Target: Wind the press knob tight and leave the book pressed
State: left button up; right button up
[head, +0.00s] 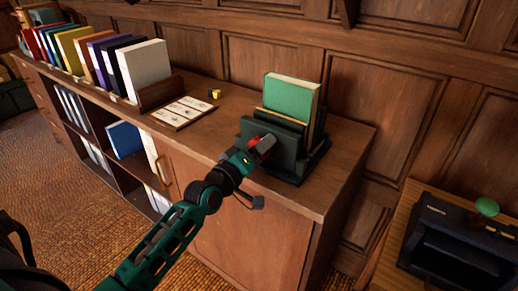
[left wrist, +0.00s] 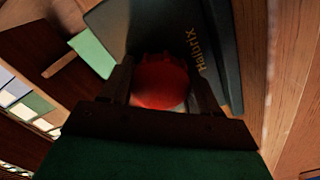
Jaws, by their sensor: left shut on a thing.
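A dark green book press (head: 285,165) stands on the wooden cabinet top. A green book (head: 291,95) stands upright in it, its upper part showing above the jaws. The red press knob (head: 254,141) sits on the press's front face. My left gripper (head: 260,148) reaches in from the front and is shut on the knob. In the left wrist view the red knob (left wrist: 160,80) lies between the two dark fingers, in front of the press body (left wrist: 210,40). The green book's edge (left wrist: 92,54) shows at the upper left there. My right gripper is not in view.
A row of coloured books (head: 90,52) ends at a wooden bookend (head: 160,91) at the left. A card (head: 184,112) and a small yellow object (head: 214,94) lie on the cabinet top. A dark machine (head: 460,240) with a green knob stands at the right.

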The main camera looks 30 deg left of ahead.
pick_arm(q)
jog(key=m, duration=2)
jog(key=shift+m, duration=1.3)
